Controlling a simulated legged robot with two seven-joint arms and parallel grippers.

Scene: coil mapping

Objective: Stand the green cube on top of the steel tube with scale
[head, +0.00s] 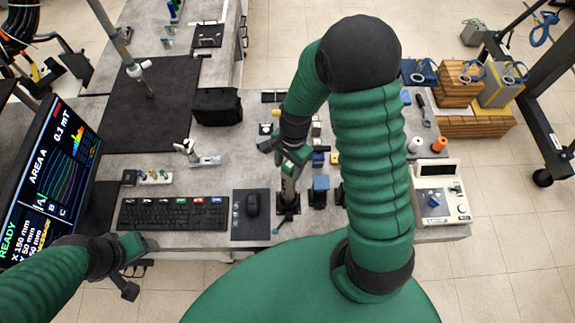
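A slim upright steel tube (288,190) stands on a dark base at the front middle of the bench. I cannot make out a scale on it at this size. My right gripper (284,151) points down right at the tube's upper end, with its fingers spread apart. A small green patch (288,169) shows at the tube's top below the gripper. I cannot tell whether it is the green cube, which I see nowhere else for sure. My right arm hides part of the bench. My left gripper (138,267) is open and empty in front of the bench's front edge.
A monitor (45,180) stands at left, a cream instrument (440,192) at right. A black mat (150,115) lies behind.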

